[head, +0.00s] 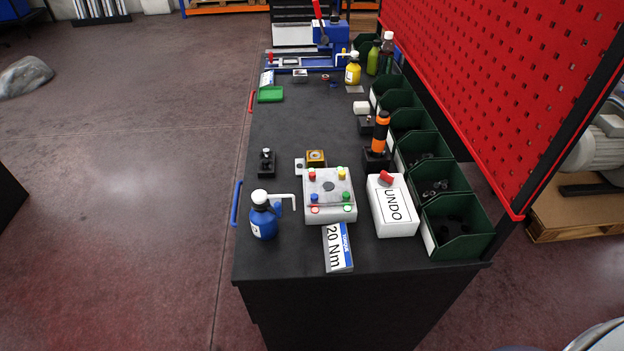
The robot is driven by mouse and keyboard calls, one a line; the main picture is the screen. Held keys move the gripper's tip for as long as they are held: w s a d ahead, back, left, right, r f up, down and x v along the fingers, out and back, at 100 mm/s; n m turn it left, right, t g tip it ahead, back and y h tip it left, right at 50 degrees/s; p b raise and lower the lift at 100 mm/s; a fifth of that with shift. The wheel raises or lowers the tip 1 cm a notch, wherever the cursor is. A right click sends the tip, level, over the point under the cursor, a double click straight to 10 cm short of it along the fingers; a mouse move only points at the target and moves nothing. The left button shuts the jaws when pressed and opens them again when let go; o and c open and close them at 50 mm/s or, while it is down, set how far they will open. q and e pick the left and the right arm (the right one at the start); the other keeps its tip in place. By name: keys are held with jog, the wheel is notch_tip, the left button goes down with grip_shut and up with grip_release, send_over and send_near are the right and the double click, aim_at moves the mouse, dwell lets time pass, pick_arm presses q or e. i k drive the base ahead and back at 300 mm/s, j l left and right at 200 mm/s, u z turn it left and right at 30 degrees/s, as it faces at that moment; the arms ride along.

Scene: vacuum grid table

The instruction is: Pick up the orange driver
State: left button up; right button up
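The orange driver (379,136) has an orange body with black bands and a black top. It stands upright in a dark holder block (376,161) on the right half of the black table (285,254). It is behind the white UNDO box (392,207) and beside the row of green bins. Neither of my grippers can be made out in the head view.
A white fixture (329,194) with coloured knobs, a blue bottle (264,222) and a 20 Nm card (338,248) are near the front. Green bins (453,227) line the right edge, below a red pegboard (480,80). The table's left middle is mostly clear.

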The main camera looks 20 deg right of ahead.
aim_at(382, 123)
jog(key=k, duration=0.25)
jog(key=k+z, duration=0.2)
jog(key=z, duration=0.25)
jog(key=k+l+z, duration=0.1)
jog(key=z, duration=0.4)
jog(key=i+j+z, duration=0.1)
jog(key=j, duration=0.35)
jog(key=i+j, duration=0.2)
jog(key=j, duration=0.25)
jog(key=i+j+z, duration=0.15)
jog(key=j, duration=0.3)
jog(key=i+j+z, duration=0.1)
jog(key=j, duration=0.35)
jog(key=i+j, duration=0.1)
jog(key=j, duration=0.35)
jog(key=z, duration=0.05)
